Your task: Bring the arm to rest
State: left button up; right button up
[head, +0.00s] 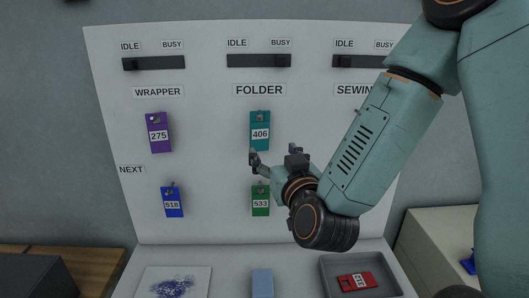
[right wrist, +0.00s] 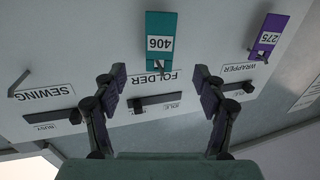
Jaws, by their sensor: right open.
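My right arm comes in from the upper right in the head view. Its gripper (head: 274,157) is open and empty in front of the white board (head: 215,150), between the teal tag 406 (head: 260,131) and the green tag 533 (head: 261,200). In the right wrist view its two fingers (right wrist: 160,78) are spread apart, with nothing between them but the board behind. The teal tag (right wrist: 160,38) hangs there on its hook, clear of the fingers. My arm hides part of the SEWING column. My left gripper is not in view.
A purple tag 275 (head: 158,133) and a blue tag 518 (head: 172,202) hang under WRAPPER. IDLE/BUSY sliders (head: 259,61) line the board's top. Below are a grey tray (head: 326,268) with a red tag (head: 356,281), a blue block (head: 262,283) and a blue-stained white sheet (head: 200,275).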

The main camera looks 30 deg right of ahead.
jog(key=s+a+f+n+g+y, duration=0.15)
jog(key=s+a+f+g, duration=0.25)
jog(key=f, duration=0.9)
jog(key=s+a+f+n+g+y, duration=0.1)
jog(key=s+a+f+g+y, duration=0.3)
jog(key=f, duration=0.9)
jog(key=s+a+f+g, duration=0.1)
jog(key=s+f+g, duration=0.5)
jog(key=s, duration=0.5)
jog(key=s+a+f+g, duration=0.25)
jog(key=s+f, duration=0.45)
jog(key=s, duration=0.4)
notch_tip(320, 180, down, 23)
jog(key=b, duration=2.2)
jog(key=shift+s+d+n+g+b, duration=0.25)
jog(key=shift+s+n+g+b, duration=0.1)
jog(key=shift+s+g, duration=0.1)
jog(key=shift+r, duration=0.1)
